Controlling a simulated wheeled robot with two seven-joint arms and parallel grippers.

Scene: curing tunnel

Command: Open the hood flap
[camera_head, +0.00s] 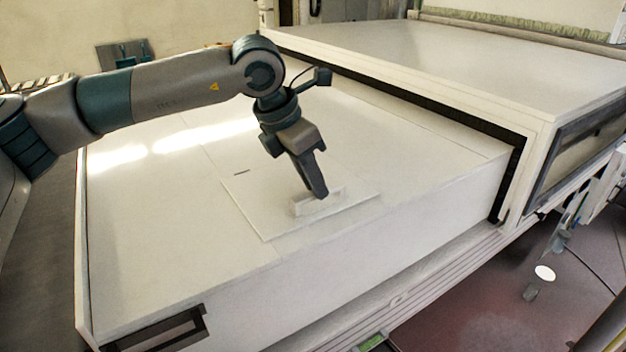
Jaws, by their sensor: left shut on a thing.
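The hood flap (258,208) is a white, roughly square panel lying flat in the top of a long white hood (130,230). A pale raised handle (304,207) stands on the flap near its right front part. My left gripper (318,194) reaches down from above and is shut on this handle. The fingers hide part of the handle. The flap looks level with the hood's top, with no clear gap at its edges. My right gripper is not in view.
A taller white housing (480,65) with a dark-edged opening stands at the back right, close to the flap. A dark recessed slot (165,332) is at the hood's front left. The hood's top around the flap is bare.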

